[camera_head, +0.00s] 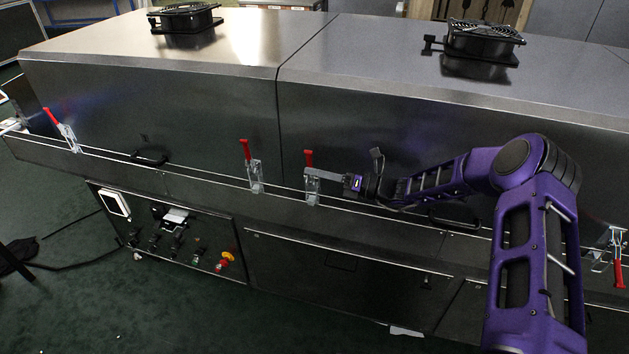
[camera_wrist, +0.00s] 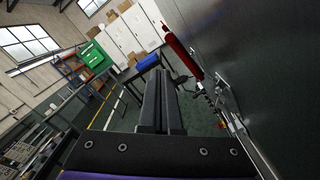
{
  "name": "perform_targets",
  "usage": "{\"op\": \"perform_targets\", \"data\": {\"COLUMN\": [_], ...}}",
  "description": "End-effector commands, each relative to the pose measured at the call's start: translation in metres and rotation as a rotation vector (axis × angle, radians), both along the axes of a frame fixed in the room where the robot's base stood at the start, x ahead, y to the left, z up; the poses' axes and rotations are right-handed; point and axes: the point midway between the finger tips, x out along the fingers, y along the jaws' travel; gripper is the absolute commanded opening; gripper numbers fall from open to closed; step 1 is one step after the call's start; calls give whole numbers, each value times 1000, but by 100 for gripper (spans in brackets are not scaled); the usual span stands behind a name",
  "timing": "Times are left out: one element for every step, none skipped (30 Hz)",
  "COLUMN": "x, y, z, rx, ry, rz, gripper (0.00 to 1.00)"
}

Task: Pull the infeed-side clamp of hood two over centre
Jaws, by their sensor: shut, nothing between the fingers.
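Two hoods meet at a seam; the left hood (camera_head: 150,105) and right hood (camera_head: 400,125) carry red-handled toggle clamps along their lower edge. The right hood's clamp by the seam (camera_head: 312,188) has its red handle (camera_head: 309,157) upright. The right hood's far-right clamp (camera_head: 602,262) has its handle (camera_head: 619,273) pointing down. My gripper (camera_head: 312,174) is shut and empty, pointing left at the seam-side clamp, just below its red grip; contact cannot be told. In the wrist view the shut fingers (camera_wrist: 160,75) lie left of a red handle (camera_wrist: 183,53).
The left hood's clamps (camera_head: 254,176) and (camera_head: 68,135) have upright handles. Black grab handles (camera_head: 150,156) stick out along the front. A control panel (camera_head: 170,230) with a red button sits below at left. Fans (camera_head: 484,40) stand on top. The floor in front is open.

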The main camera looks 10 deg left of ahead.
Motion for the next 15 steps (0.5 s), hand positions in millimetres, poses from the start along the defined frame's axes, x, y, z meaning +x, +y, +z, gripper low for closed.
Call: {"op": "perform_targets", "data": {"x": [2, 3, 4, 5, 6, 7, 7, 8, 8, 8, 8, 9, 9, 9, 9], "y": [0, 0, 0, 0, 0, -1, -1, -1, -1, -1, -1, -1, -1, -1, -1], "z": [1, 1, 2, 2, 3, 3, 3, 4, 4, 4, 4, 4, 4, 4, 4], "rx": [0, 0, 0, 0, -1, -1, -1, -1, -1, -1, -1, -1, -1, -1, -1], "ry": [-1, -1, 0, 0, 0, 1, 1, 1, 1, 1, 1, 1, 1, 1, 1], "rz": [0, 0, 0, 0, -1, -1, -1, -1, -1, -1, -1, 1, 1, 1, 1], "gripper": [0, 0, 0, 0, 0, 0, 0, 0, 0, 0, 0, 0, 0, 0, 0]}}
